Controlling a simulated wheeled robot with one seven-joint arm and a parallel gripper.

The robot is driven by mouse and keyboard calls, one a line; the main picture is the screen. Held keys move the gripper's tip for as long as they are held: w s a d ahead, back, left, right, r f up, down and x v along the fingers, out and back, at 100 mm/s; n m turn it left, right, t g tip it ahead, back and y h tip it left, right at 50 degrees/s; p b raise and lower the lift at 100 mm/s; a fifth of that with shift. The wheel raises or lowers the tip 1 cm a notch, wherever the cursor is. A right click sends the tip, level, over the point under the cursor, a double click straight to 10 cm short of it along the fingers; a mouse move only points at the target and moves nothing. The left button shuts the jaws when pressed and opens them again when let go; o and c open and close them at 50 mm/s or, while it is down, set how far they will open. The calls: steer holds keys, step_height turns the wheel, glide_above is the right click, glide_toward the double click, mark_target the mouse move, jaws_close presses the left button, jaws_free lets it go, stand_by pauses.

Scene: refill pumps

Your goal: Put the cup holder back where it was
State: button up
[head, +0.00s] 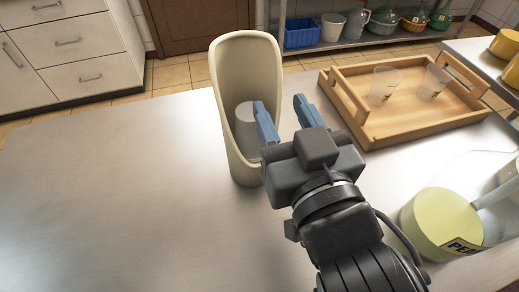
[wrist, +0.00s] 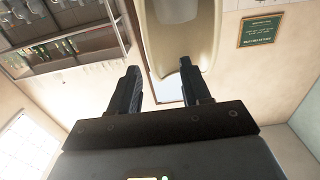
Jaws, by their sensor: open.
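The cup holder (head: 245,85) is a tall cream, open-fronted holder standing upright on the steel table. Something grey (head: 247,128) shows low inside it. My gripper (head: 280,115) is open, just right of the holder's front, with its blue fingers pointing away toward the back. The left finger overlaps the holder's right edge in the head view; I cannot tell whether they touch. In the wrist view the cup holder (wrist: 183,40) appears beyond the gripper (wrist: 168,82), around and past the right finger. Nothing is seen held between the fingers.
A wooden tray (head: 365,127) with two clear cups (head: 383,86) lies to the right. A yellow-green pump container (head: 440,222) stands at the front right. The table's left side is clear. A shelf (head: 330,45) with a blue bin (head: 300,33) stands behind the table.

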mark_target(267, 78)
steer(key=shift+f+p+x, duration=0.15)
steer(key=shift+p+x, duration=0.2)
steer(key=shift+x, duration=1.4)
steer(key=shift+f+p+x, duration=0.15)
steer(key=shift+p+x, duration=0.15)
steer(key=shift+x, duration=1.5)
steer(key=shift+d, duration=0.2)
jaws_close()
